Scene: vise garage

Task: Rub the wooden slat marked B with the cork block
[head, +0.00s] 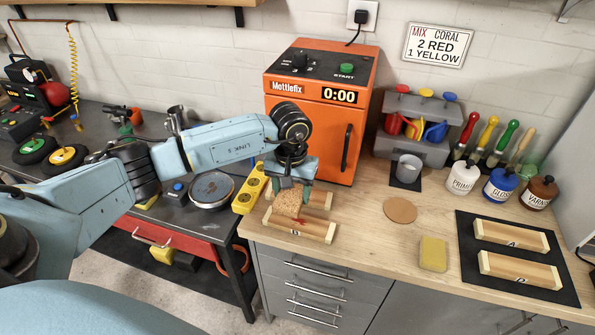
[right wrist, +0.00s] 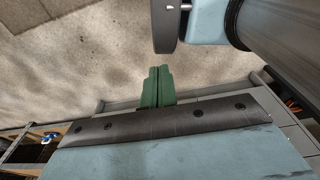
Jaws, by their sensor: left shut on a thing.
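My left gripper (head: 291,184) is shut on the cork block (head: 289,204), a brown grainy piece. The block is over or against the back edge of a wooden slat (head: 315,228) with pale end pieces, on the near left of the wooden worktop. A small red mark shows on this slat, too small to read surely as B. Another slat (head: 320,200) lies just behind, partly hidden by the gripper and block. Whether the cork touches the near slat is hard to tell. My right gripper (right wrist: 157,87) has its green fingers together, empty, above the floor.
Two more slats, one seemingly marked A (head: 511,236), lie on a black mat (head: 471,275) at right. A yellow sponge (head: 433,253) and round cork coaster (head: 400,210) sit mid-worktop.

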